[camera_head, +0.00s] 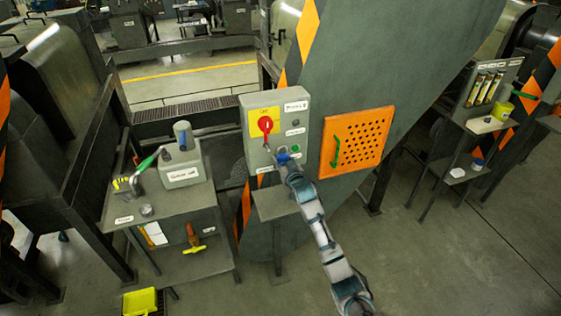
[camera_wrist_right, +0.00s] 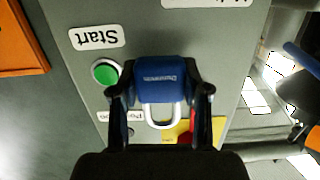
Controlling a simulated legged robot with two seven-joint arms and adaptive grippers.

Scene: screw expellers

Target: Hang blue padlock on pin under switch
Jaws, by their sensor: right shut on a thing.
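The blue padlock (camera_wrist_right: 162,80) is between the fingers of my right gripper (camera_wrist_right: 160,95), which is shut on its body. Its pale shackle (camera_wrist_right: 152,117) shows below the body in the right wrist view, in front of the panel's yellow and red area. In the head view my right gripper (camera_head: 286,160) is at the lower front of the grey switch box (camera_head: 290,108), below the red switch (camera_head: 266,126) on its yellow plate (camera_head: 258,117). The pin is hidden, and I cannot tell whether the shackle is around it. My left gripper is not in view.
The green Start button (camera_wrist_right: 106,72) is beside the padlock. An orange perforated door (camera_head: 357,140) with a green handle is right of the box. A small grey shelf (camera_head: 272,204) is below it. A bench (camera_head: 160,208) with a grey container stands at left.

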